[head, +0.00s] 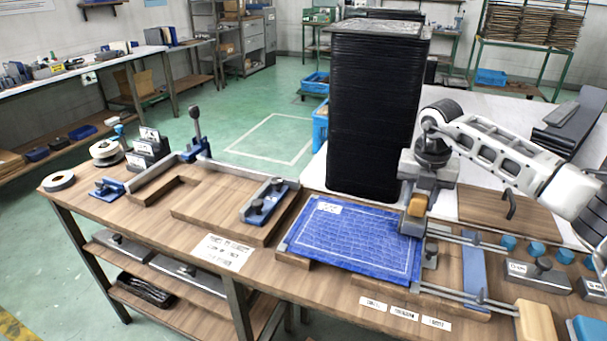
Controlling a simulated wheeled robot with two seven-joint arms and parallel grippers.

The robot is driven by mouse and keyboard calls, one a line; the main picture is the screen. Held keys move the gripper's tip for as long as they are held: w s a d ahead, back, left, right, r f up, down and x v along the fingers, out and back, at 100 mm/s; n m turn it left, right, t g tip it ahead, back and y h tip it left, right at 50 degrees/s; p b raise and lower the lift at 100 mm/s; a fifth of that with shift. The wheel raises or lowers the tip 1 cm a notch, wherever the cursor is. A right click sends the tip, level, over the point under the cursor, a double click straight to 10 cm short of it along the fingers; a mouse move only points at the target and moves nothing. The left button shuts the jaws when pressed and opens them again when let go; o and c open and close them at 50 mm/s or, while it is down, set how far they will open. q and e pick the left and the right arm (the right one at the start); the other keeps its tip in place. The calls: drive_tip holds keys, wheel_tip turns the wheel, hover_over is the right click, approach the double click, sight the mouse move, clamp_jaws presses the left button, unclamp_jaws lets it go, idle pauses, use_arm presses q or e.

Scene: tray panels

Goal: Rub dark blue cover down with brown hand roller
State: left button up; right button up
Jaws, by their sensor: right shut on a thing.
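The dark blue cover (345,240) lies flat as a sheet with a pale line near its edges, on a wooden base at the bench's middle. A white label sits at its upper left. My right gripper (417,192) points down over the cover's right edge. It is shut on the brown hand roller (417,206), whose brown part shows just below the jaws. The roller's lower end is at the cover's right edge; I cannot tell whether it touches. The jaws hide part of the roller. My left gripper is not in view.
A tall black ribbed block (375,110) stands right behind the cover. Blue-and-grey clamps (265,200) and a wooden frame lie to the left. Metal rods, a blue bar (473,278) and blue knobs (508,243) lie to the right. White labels (404,313) line the front edge.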

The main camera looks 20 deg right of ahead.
wheel_tip(320, 180, up, 2)
drive_tip(key=shift+w+r+p, duration=0.1)
drive_tip(key=shift+r+p, duration=0.15)
drive_tip(key=shift+p, duration=0.05)
wheel_tip(320, 180, up, 2)
drive_tip(key=shift+r+p, duration=0.1)
drive_tip(key=shift+p, duration=0.85)
drive_tip(key=shift+r+p, duration=0.65)
drive_tip(key=shift+r, duration=0.15)
drive_tip(key=shift+r+p, duration=0.6)
drive_tip(key=shift+r, duration=0.15)
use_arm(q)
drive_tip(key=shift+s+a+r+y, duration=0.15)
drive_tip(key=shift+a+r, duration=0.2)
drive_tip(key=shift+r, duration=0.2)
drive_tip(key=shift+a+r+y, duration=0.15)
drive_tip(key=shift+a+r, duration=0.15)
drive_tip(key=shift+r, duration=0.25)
use_arm(e)
drive_tip(key=shift+r, duration=0.1)
drive_tip(key=shift+a, duration=0.1)
